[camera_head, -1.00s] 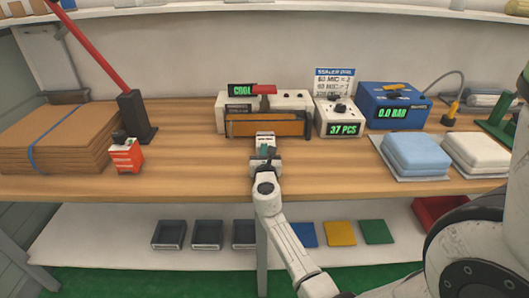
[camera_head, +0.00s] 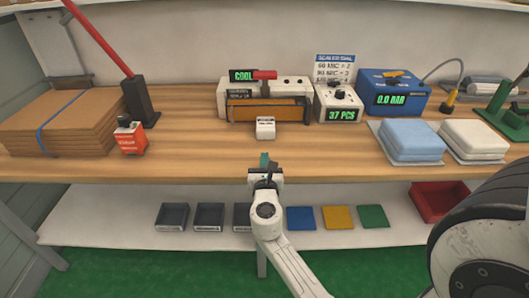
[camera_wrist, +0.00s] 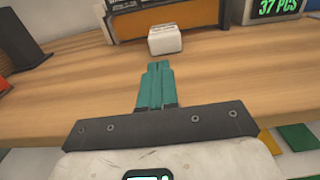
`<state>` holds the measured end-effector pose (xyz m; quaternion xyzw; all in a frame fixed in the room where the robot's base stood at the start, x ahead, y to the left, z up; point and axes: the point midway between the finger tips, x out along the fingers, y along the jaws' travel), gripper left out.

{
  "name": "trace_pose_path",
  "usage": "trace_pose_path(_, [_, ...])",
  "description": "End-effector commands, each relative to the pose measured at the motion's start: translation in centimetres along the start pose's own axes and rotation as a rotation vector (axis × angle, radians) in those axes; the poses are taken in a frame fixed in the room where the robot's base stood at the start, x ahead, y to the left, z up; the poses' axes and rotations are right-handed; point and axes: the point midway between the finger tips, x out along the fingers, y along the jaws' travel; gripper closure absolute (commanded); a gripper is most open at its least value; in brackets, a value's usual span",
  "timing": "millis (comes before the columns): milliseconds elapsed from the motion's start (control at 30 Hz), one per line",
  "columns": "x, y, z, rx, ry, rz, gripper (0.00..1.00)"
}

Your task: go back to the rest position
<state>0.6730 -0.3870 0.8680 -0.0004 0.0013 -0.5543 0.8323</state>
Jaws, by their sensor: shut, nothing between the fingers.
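My gripper (camera_head: 265,160) is in front of the bench's front edge in the head view, with its teal fingers pointing toward the bench. In the wrist view its fingers (camera_wrist: 155,85) are together, with nothing between them. A small white block (camera_head: 265,128) stands on the wooden bench (camera_head: 200,150) just beyond the fingertips, apart from them; it also shows in the wrist view (camera_wrist: 165,40). Behind the block is the sealer (camera_head: 266,100), with a brown front, a red handle and a green "COOL" display.
Cardboard sheets (camera_head: 60,122) and an orange-red box (camera_head: 130,138) are at left. A dial box (camera_head: 338,104), blue pressure unit (camera_head: 393,92) and folded blue (camera_head: 410,138) and white (camera_head: 474,140) pads are at right. The lower shelf (camera_head: 110,220) holds dark trays and coloured squares.

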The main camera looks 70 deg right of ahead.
Motion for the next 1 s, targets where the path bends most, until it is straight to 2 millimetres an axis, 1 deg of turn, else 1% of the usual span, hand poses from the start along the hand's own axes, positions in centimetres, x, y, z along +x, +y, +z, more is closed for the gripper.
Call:
trace_pose_path(100, [-0.6, 0.0, 0.0, 0.0, 0.0, 0.001, 1.0])
trace_pose_path(367, [-0.7, 0.0, 0.0, 0.011, 0.002, -0.002, 1.0])
trace_pose_path(467, [-1.4, -0.4, 0.2, 0.112, 0.018, -0.023, 1.0])
trace_pose_path(567, [-3.0, -1.2, -0.1, 0.348, 0.07, -0.075, 1.0])
trace_pose_path(667, [-5.3, -2.2, -1.3, 0.669, 0.162, -0.167, 1.0])
trace_pose_path(700, [-6.4, -2.6, -2.0, 0.797, 0.208, -0.212, 1.0])
trace_pose_path(767, [-8.2, -2.8, -3.4, 0.98, 0.285, -0.288, 1.0])
trace_pose_path(800, [-9.5, -2.9, -4.4, 1.094, 0.339, -0.344, 1.0])
trace_pose_path(867, [-11.7, -2.8, -5.9, 1.253, 0.429, -0.442, 1.0])
trace_pose_path(900, [-13.3, -2.6, -7.0, 1.348, 0.494, -0.516, 1.0])
trace_pose_path(967, [-16.1, -2.2, -8.4, 1.47, 0.593, -0.638, 1.0])
trace_pose_path(1000, [-18.1, -1.9, -9.3, 1.535, 0.658, -0.727, 1.0])
